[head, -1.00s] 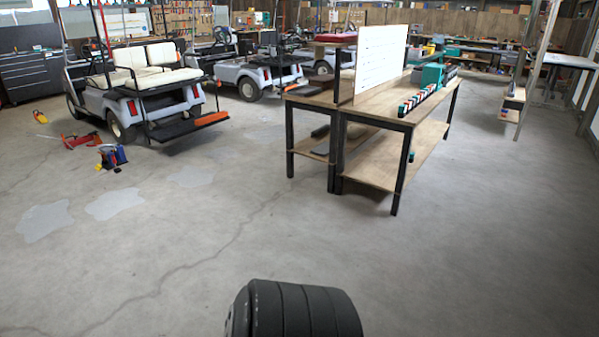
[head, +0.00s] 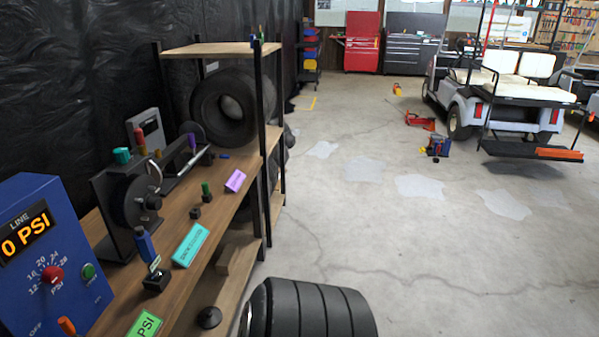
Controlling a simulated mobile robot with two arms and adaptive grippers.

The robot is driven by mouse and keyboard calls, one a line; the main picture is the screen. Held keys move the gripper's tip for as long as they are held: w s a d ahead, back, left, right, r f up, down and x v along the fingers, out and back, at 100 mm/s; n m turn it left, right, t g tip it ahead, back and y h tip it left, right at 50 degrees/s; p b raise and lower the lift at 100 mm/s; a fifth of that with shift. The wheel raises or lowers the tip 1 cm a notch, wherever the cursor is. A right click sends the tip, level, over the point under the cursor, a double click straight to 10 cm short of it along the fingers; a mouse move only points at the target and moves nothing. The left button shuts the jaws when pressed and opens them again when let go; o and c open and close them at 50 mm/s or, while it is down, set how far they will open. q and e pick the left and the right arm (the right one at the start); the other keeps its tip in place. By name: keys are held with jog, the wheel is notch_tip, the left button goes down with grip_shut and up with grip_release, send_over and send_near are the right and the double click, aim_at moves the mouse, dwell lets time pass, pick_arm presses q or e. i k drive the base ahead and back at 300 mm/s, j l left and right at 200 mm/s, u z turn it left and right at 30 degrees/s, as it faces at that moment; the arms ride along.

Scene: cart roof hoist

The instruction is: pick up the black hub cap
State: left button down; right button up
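A small round black piece (head: 209,318), possibly the black hub cap, lies low beside the bench at the bottom of the head view. It is too small and dark to tell for certain. Neither of my grippers is in view.
A wooden bench (head: 222,197) along the left wall holds a blue PSI box (head: 45,255), a black wheel machine (head: 125,205) and coloured labels. A tyre (head: 232,105) sits on the rack behind. A red jack (head: 420,122) and a white cart (head: 500,100) stand beyond. The middle floor is clear.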

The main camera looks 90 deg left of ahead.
aim_at(210, 317)
jog(key=l+u, duration=0.2)
jog(key=u, duration=3.4)
jog(key=l+u, duration=0.15)
jog(key=u, duration=0.35)
